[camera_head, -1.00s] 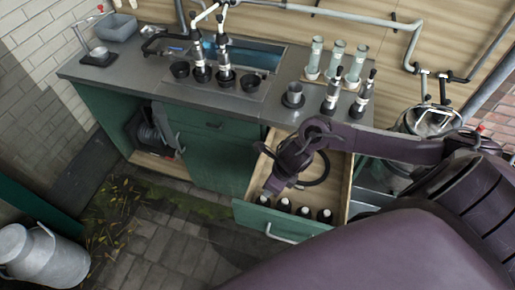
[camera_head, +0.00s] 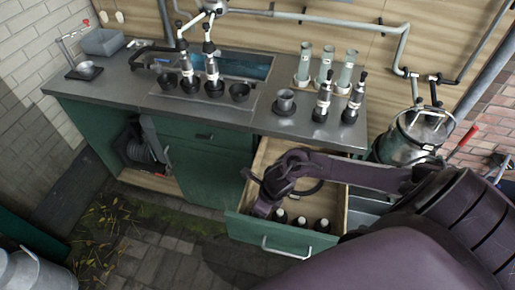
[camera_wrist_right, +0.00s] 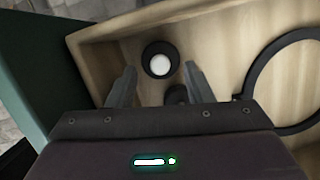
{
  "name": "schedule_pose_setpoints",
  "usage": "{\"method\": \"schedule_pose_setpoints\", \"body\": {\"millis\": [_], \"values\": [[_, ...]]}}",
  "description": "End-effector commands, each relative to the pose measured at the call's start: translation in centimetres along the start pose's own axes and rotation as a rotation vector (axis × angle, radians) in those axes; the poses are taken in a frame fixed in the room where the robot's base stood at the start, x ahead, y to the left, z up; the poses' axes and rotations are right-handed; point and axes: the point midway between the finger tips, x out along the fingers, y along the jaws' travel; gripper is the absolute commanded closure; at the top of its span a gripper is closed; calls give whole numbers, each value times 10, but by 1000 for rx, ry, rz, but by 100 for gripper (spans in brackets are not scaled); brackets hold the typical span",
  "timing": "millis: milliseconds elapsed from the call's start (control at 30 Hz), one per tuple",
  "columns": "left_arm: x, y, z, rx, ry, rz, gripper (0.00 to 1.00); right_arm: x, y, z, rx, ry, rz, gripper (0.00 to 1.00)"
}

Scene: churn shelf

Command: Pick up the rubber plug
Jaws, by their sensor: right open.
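My right gripper (camera_head: 262,205) is low in the front left corner of the open drawer (camera_head: 338,210). In the right wrist view my right gripper (camera_wrist_right: 161,74) is open, with one finger on each side of a round black item with a white top (camera_wrist_right: 160,60). This may be the rubber plug; I cannot tell for sure. A second dark item (camera_wrist_right: 177,95) shows partly behind it, cut off by the gripper body. In the head view several dark items with pale tops (camera_head: 300,222) stand in a row along the drawer front. My left gripper is not in view.
A black ring (camera_wrist_right: 252,85) lies on the drawer floor to the right. The drawer walls stand close around the gripper. The worktop (camera_head: 240,112) above holds cups, tap handles and glass cylinders. A metal pot (camera_head: 422,135) stands to the right.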

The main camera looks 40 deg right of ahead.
Motion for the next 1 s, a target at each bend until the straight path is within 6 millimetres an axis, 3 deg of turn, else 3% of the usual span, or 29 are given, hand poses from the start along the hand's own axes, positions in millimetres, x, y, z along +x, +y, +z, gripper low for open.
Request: {"method": "schedule_pose_setpoints", "body": {"millis": [167, 433, 767, 1000], "values": [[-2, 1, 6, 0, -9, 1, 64, 20, 0, 0, 0, 1, 1, 53], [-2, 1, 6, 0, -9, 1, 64, 22, 0, 0, -1, 0, -1, 55], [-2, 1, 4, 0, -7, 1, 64, 22, 0, 0, -1, 0, 0, 98], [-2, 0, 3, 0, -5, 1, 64, 22, 0, 0, -1, 0, 0, 100]]}}
